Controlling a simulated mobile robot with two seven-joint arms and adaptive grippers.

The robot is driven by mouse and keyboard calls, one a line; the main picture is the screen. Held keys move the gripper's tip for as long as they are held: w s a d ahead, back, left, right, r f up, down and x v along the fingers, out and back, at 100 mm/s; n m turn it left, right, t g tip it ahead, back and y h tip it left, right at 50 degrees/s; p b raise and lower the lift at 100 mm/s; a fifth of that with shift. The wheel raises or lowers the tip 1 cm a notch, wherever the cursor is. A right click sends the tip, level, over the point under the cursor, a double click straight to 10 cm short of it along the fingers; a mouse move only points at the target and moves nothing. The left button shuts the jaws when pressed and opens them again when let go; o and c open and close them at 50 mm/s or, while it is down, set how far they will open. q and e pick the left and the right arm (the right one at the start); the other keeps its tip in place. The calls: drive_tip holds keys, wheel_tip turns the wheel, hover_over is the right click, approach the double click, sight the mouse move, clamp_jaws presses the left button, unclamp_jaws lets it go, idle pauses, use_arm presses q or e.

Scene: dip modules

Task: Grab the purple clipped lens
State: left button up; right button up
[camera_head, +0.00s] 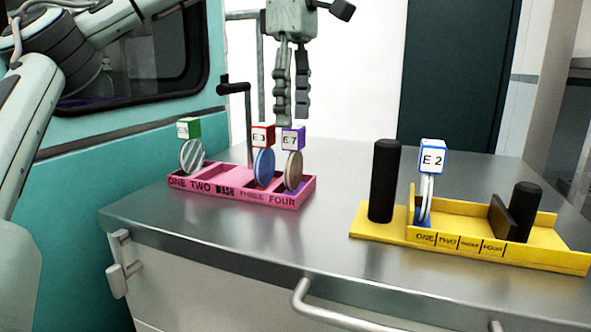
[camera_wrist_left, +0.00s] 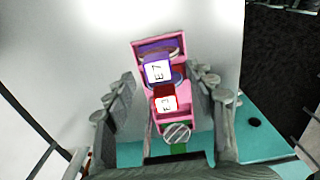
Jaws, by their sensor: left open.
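The purple clipped lens (camera_head: 293,139) has a purple block marked E 7 above a tan-rimmed disc. It stands upright in the right end of the pink tray (camera_head: 240,187), near the label FOUR. It also shows in the left wrist view (camera_wrist_left: 157,69), between my finger lines. My left gripper (camera_head: 292,120) is open and empty, pointing down above and apart from the lens. In the left wrist view, my left gripper's fingers (camera_wrist_left: 165,76) are spread on both sides of the tray. My right gripper is not in view.
A red E 3 lens (camera_head: 263,136) stands close left of the purple one, and a green-topped lens (camera_head: 190,130) farther left. A black crank post (camera_head: 238,90) rises behind the tray. A yellow tray (camera_head: 470,252) with black cylinders and a blue E 2 lens (camera_head: 432,157) stands right.

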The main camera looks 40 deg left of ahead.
sight(294, 127)
use_arm(q)
wheel_tip(294, 127, down, 3)
drive_tip(key=shift+w+a+r, duration=0.1)
drive_tip(key=shift+f, duration=0.6)
drive_tip(key=shift+c, duration=0.5)
drive_tip(key=c, duration=0.7)
clamp_jaws()
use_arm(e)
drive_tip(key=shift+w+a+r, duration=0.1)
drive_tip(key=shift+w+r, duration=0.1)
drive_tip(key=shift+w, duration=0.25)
